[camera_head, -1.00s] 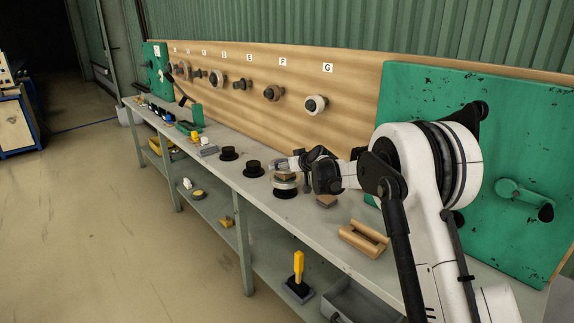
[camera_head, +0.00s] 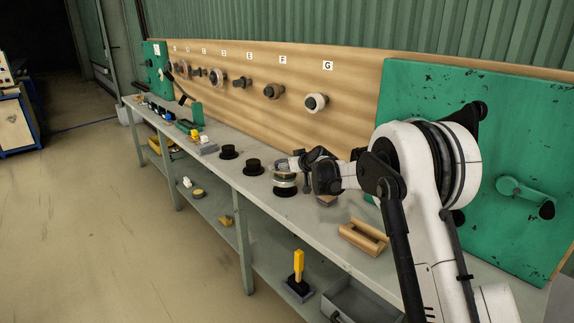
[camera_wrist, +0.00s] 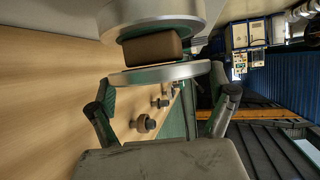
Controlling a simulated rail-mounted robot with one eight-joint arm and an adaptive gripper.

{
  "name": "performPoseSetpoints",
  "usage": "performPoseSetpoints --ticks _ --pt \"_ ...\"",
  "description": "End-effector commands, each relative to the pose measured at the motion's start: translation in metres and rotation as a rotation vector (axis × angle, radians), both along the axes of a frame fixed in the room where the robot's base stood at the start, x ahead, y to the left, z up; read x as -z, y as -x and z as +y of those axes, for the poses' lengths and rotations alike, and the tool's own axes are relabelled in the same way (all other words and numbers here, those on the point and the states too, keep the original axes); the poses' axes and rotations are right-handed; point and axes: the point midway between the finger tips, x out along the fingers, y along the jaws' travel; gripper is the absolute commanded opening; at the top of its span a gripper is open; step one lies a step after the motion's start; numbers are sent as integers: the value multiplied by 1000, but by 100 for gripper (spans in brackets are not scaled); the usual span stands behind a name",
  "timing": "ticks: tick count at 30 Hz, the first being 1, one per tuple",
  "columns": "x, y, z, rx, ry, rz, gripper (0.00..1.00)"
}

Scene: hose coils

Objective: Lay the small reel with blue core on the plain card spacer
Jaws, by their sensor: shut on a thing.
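My gripper (camera_head: 284,164) is at the middle stand on the bench, shut on a pale, flat round reel. In the wrist view, which looks upside down, the reel (camera_wrist: 165,74) lies between the two fingers; no blue core shows. A plain brown block, which looks like the card spacer (camera_wrist: 150,48), sits between this reel and a larger pale reel (camera_wrist: 155,17). The held reel's face is close to the block; I cannot tell whether they touch. In the head view the larger reel (camera_head: 284,184) rests on a black stand (camera_head: 285,193).
Another small brown block (camera_head: 326,200) lies on the bench right of the stand. A wooden cradle (camera_head: 363,238) stands nearer. Two black stands (camera_head: 253,167) are to the left. The pegboard (camera_head: 345,78) with reels on pegs rises behind. The bench front is open.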

Motion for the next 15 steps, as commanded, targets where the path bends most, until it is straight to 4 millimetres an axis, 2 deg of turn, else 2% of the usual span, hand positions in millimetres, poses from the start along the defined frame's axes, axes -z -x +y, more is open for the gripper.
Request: performPoseSetpoints --ticks 12,13,15 --pt "2 0 0 0 0 0 51" --pt "2 0 0 0 0 0 90" --pt "2 0 0 0 0 0 100"
